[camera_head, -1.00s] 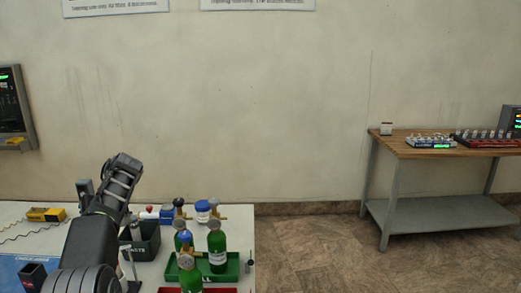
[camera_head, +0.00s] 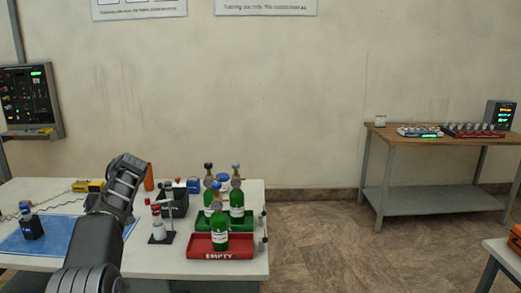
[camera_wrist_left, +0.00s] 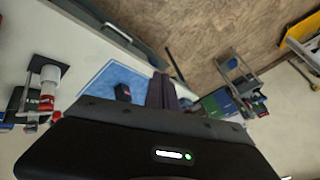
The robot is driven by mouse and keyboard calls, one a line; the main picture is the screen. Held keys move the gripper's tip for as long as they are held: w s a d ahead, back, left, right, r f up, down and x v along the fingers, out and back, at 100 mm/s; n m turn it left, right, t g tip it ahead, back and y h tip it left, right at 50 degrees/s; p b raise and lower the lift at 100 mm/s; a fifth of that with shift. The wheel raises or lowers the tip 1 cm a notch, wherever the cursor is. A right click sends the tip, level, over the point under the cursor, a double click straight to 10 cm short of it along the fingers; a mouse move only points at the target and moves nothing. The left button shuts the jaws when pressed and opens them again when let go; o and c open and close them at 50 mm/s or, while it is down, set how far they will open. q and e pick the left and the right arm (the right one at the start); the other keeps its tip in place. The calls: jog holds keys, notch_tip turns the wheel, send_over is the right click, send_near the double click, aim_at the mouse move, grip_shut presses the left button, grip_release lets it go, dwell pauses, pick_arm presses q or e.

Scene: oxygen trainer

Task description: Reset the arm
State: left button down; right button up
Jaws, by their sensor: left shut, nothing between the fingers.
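My left arm comes in at the lower left of the head view and is raised in front of the white table (camera_head: 190,262). Its gripper (camera_head: 129,163) is at the upper end of the arm, and its fingertips are hard to make out there. In the left wrist view the dark fingers (camera_wrist_left: 161,90) are together with nothing between them. Near them in that view are the blue mat (camera_wrist_left: 104,84) and a small dark holder (camera_wrist_left: 122,92). My right gripper is not in view.
Green cylinders stand in a red EMPTY tray (camera_head: 204,254) and a green tray (camera_head: 259,222). A dark bin (camera_head: 180,208) and a red-and-white stand (camera_head: 160,238) are right of my arm. A wooden-topped bench (camera_head: 400,145) stands far right, with open floor between.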

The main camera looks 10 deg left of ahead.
pick_arm(q)
jog(key=w+d+f+m+t+h, duration=0.2)
jog(key=w+d+f+m+t, duration=0.4)
jog(key=w+f, duration=0.5)
jog(key=s+d+f+m+g+h, duration=0.1)
jog(key=s+d+f+h, duration=0.15)
jog(key=d+f, duration=0.65)
jog(key=s+d+f+h, duration=0.25)
jog(key=d+f, duration=0.45)
jog(key=f, duration=0.4)
jog(key=s+d+f+g+h, duration=0.1)
jog(key=s+d+f, duration=0.55)
jog(key=s, duration=0.25)
jog(key=s+d+f+h, duration=0.2)
jog(key=s+d+f, duration=0.3)
jog(key=s+d, duration=0.35)
jog(key=s+d+g, duration=0.1)
jog(key=s+d, duration=0.3)
jog(key=s, duration=0.7)
jog(key=s+d+f+g+h, duration=0.1)
jog(key=s+d, duration=0.3)
jog(key=s, duration=0.7)
jog(key=shift+s+d+f+g+h, duration=0.2)
jog(key=shift+d+f+g+h, duration=0.1)
jog(key=shift+g, duration=0.5)
jog(key=shift+a, duration=0.1)
